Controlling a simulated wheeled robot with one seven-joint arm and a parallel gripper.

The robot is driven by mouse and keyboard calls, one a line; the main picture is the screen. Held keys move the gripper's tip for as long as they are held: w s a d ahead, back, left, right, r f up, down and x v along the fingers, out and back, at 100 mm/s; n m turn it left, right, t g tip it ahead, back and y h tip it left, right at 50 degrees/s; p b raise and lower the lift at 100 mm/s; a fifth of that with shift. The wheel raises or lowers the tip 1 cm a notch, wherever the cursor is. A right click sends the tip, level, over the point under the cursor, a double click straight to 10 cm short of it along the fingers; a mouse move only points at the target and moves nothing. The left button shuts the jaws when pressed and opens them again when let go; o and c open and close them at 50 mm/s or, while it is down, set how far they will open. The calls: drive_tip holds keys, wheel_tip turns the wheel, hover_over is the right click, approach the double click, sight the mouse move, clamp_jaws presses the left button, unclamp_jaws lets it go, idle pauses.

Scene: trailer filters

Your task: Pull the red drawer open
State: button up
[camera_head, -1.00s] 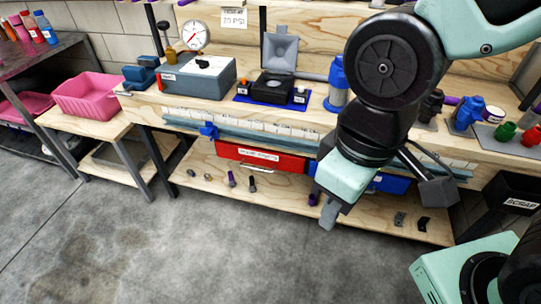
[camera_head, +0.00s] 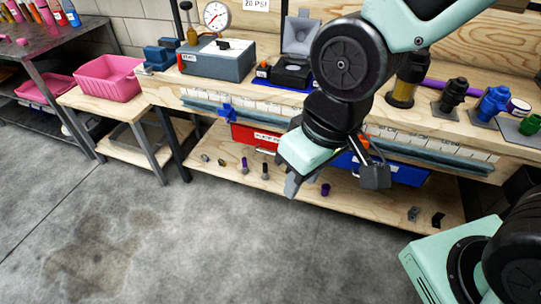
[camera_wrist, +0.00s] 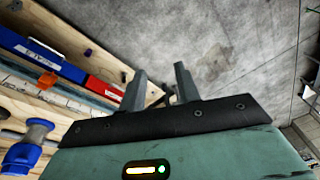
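The red drawer (camera_head: 258,138) hangs under the bench top, its white label partly visible. My wrist covers its right part in the head view. It also shows in the wrist view (camera_wrist: 104,88), beside the blue drawer (camera_wrist: 40,50). Its front looks about in line with the blue drawer's. My gripper (camera_head: 292,186) is in front of the drawers, near the red drawer's right end, pointing down. In the wrist view my gripper (camera_wrist: 160,86) has its two fingers apart with nothing between them. It appears apart from the red drawer; its exact distance cannot be told.
A ruler strip with a blue clamp (camera_head: 227,112) runs along the bench edge above the drawers. The lower shelf (camera_head: 345,197) holds several small parts. A pink bin (camera_head: 108,78) stands on a low table at left. The concrete floor (camera_head: 130,225) in front is clear.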

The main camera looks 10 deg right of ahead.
drive_tip(key=w+a+f+m+t+y+b, duration=0.25)
drive_tip(key=w+f+m+b, duration=0.25)
drive_tip(key=w+f+b, duration=0.55)
drive_tip(key=m+t+b, duration=1.2)
drive_tip(key=m+b, duration=0.6)
drive_tip(key=b, duration=0.1)
approach(269, 153)
drive_tip(key=shift+h, duration=0.35)
drive_tip(key=b+x, duration=0.4)
drive_tip(key=x, duration=0.6)
drive_tip(key=shift+a+f, duration=0.15)
drive_tip(key=shift+f, duration=0.05)
clamp_jaws()
